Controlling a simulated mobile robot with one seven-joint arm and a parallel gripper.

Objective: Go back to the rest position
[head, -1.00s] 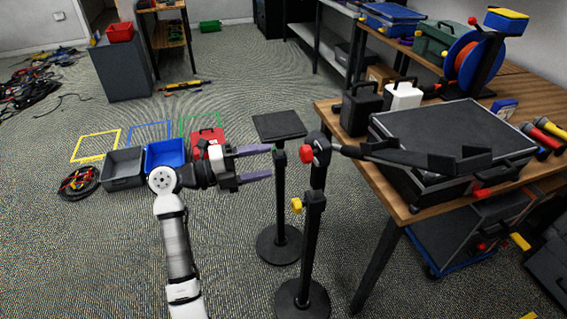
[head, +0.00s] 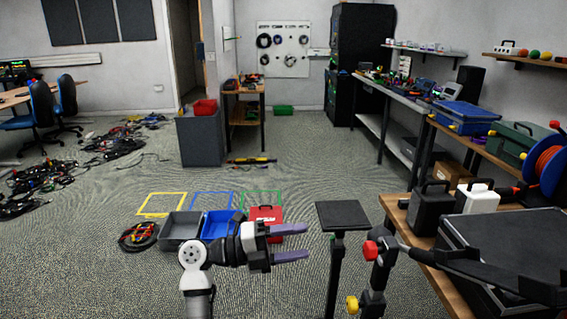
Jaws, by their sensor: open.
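My gripper (head: 291,243) is open and empty, its two purple-grey fingers pointing right. It is held above the floor at the lower middle of the head view. The black square top of a stand (head: 343,214) is just right of the fingertips. Behind the gripper are a red case (head: 264,213), a blue bin (head: 219,224) and a grey bin (head: 179,230). My gripper hides part of the blue bin and of the red case. A coil of red and black cable (head: 138,237) lies left of the grey bin.
A stand with red and yellow knobs (head: 371,249) is close on the right, before a wooden workbench (head: 445,279) with cases. Yellow (head: 163,193), blue and green floor outlines lie behind the bins. Loose cables (head: 40,178) cover the far left floor. The left foreground floor is clear.

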